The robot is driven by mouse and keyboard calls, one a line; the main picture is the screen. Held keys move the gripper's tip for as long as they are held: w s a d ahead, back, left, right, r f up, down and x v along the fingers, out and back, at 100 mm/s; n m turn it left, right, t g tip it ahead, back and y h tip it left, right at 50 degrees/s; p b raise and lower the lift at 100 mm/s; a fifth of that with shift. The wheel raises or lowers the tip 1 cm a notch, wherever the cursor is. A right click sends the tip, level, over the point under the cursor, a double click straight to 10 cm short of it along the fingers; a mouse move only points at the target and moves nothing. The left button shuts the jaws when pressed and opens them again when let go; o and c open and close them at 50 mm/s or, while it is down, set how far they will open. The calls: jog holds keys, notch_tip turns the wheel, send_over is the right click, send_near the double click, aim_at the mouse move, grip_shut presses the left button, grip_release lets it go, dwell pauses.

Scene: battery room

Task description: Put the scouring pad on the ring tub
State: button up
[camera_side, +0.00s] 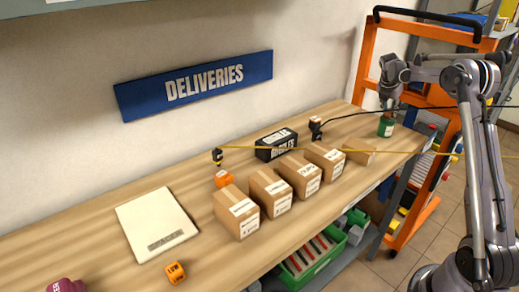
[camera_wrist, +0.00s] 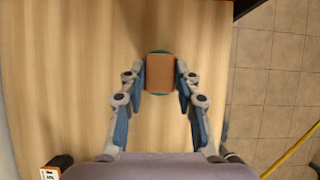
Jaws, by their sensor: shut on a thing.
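The ring tub (camera_side: 385,128) is a small green round tub near the far right end of the wooden bench in the side view. My gripper (camera_side: 388,103) is right above it, pointing down. In the wrist view, my gripper (camera_wrist: 161,84) is shut on the scouring pad (camera_wrist: 160,74), a brown rectangular block between the two fingers. Slivers of the green ring tub (camera_wrist: 158,52) show around the pad, so the pad is over it and hides most of it. I cannot tell whether the pad touches the tub.
A yellow strap (camera_side: 400,151) between black posts runs along the bench past several cardboard boxes (camera_side: 275,190) and a black box (camera_side: 276,144). A flat pale device (camera_side: 157,222) lies at left. The bench edge is close to the tub; an orange rack (camera_side: 366,62) stands behind.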

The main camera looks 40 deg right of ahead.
jog(key=shift+f, duration=0.1)
jog(key=o, duration=1)
jog(key=v, duration=1.2)
jog(key=a+r+m+t, duration=0.2)
jog(key=a+r+m, duration=0.15)
jog(key=a, duration=1.15)
jog(key=s+a+f+m+t+y, duration=0.2)
jog(key=s+a+m, duration=0.25)
jog(key=a, duration=0.55)
jog(key=s+a+f+m+t+y, duration=0.25)
jog(key=a+m, duration=0.25)
jog(key=a, duration=0.6)
jog(key=s+a+f+m+y, duration=0.1)
jog(key=s+a+f+m, duration=0.4)
jog(key=s+a, duration=0.3)
jog(key=shift+a+f, duration=0.6)
